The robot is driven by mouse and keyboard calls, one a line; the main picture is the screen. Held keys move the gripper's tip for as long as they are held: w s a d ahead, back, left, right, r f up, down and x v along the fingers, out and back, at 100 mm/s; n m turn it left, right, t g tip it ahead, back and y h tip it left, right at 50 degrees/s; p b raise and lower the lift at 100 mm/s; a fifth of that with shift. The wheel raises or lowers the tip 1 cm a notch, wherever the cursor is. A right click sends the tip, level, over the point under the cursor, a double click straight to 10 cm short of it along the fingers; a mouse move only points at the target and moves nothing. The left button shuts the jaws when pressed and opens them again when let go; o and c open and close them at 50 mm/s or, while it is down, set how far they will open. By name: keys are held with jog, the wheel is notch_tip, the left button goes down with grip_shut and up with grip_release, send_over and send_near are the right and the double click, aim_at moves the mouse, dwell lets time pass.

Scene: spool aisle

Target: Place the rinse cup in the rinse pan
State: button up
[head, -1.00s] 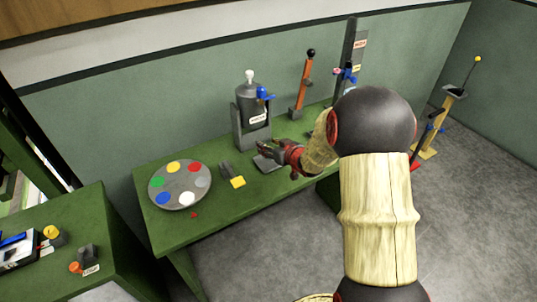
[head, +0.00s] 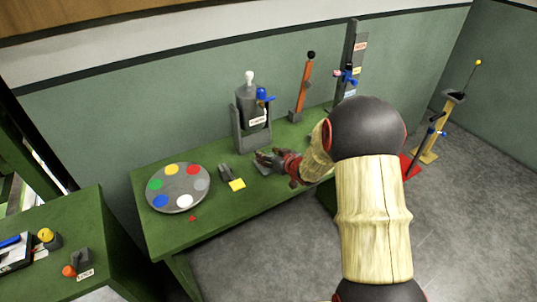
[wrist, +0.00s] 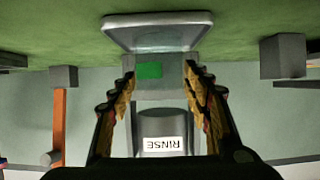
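The rinse pan is a shallow grey tray (wrist: 152,35) on the green bench, at the top of the upside-down wrist view. Behind it stands a dark grey cylinder (wrist: 163,122) with a white RINSE label, in a grey stand. It also shows in the head view (head: 251,98), with a blue tap.
An orange lever (head: 304,85) and a tall labelled post (head: 352,65) stand right of the dispenser.

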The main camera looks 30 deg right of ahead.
jog(key=shift+o, duration=0.9)
jog(key=shift+r, duration=0.25)
jog(key=p+v, duration=0.4)
jog(key=v, duration=0.8)
jog(key=s+a+r+m+g+h, duration=0.1)
jog(key=s+a+r+g+h, duration=0.15)
jog(key=r, duration=0.45)
jog(key=s+a+r+g+h, duration=0.1)
jog(key=s+a+r, duration=0.15)
jog(key=r, duration=0.35)
jog(key=s+a+r+g+y, duration=0.1)
jog(key=s+a+r+g, duration=0.1)
jog(key=s+a, duration=0.5)
jog(key=s+a+r+g+y, duration=0.1)
jog(key=s+a+r+y, duration=0.1)
jog(key=s+a, duration=0.6)
jog(key=s, duration=0.7)
jog(key=shift+s+r+n+g, duration=0.2)
jog(key=shift+r+n+g, duration=0.05)
jog(key=shift+n+g, duration=0.1)
